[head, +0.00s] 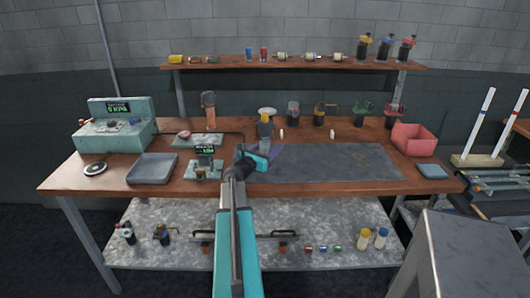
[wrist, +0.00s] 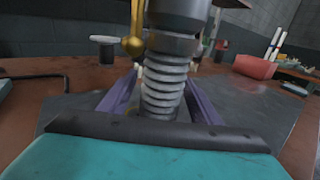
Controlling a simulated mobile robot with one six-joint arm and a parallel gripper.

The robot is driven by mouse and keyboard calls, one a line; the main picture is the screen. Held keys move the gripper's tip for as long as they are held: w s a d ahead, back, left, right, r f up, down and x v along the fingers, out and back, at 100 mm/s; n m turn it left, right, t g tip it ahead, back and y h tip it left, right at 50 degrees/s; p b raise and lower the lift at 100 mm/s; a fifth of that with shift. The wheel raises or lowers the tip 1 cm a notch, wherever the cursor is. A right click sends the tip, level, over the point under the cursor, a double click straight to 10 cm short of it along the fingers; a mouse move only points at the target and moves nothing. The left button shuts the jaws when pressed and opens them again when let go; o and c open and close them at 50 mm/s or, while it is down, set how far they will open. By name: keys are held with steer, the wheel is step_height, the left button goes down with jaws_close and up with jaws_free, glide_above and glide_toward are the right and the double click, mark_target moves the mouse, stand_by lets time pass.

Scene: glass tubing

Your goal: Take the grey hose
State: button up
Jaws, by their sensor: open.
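A grey ribbed hose (wrist: 163,88) stands upright in the wrist view, below a wider smooth grey cylindrical part (wrist: 178,20). My gripper (wrist: 160,98) is open, with one purple finger on each side of the ribbed part. I cannot tell whether either finger touches it. The hose's lower end is hidden behind my gripper's dark front edge. In the head view my gripper (head: 266,152) is over the bench, in front of a small upright grey and yellow object (head: 265,129).
A brass fitting (wrist: 133,44) hangs close to the left of the hose. The wooden bench (head: 95,176) carries a dark mat (head: 340,165), a grey tray (head: 152,168), a digital device (head: 204,160) and a pink bin (head: 413,140). The mat's right part is clear.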

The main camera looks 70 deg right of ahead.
mark_target(269, 140)
steer(key=c, duration=1.4)
steer(key=shift+r, duration=0.15)
steer(key=r, duration=0.3)
steer(key=shift+a+r+b, duration=0.15)
steer(key=shift+a+b, duration=0.1)
steer(key=shift+b, duration=0.1)
steer(key=v, duration=0.4)
steer(key=s+r+v, duration=0.1)
steer(key=v, duration=0.3)
steer(key=s+v, duration=0.1)
steer(key=v, duration=0.4)
steer(key=shift+s+a+r, duration=0.15)
steer(key=shift+a+r, duration=0.15)
steer(key=shift+a+p, duration=0.1)
steer(key=shift+p, duration=0.35)
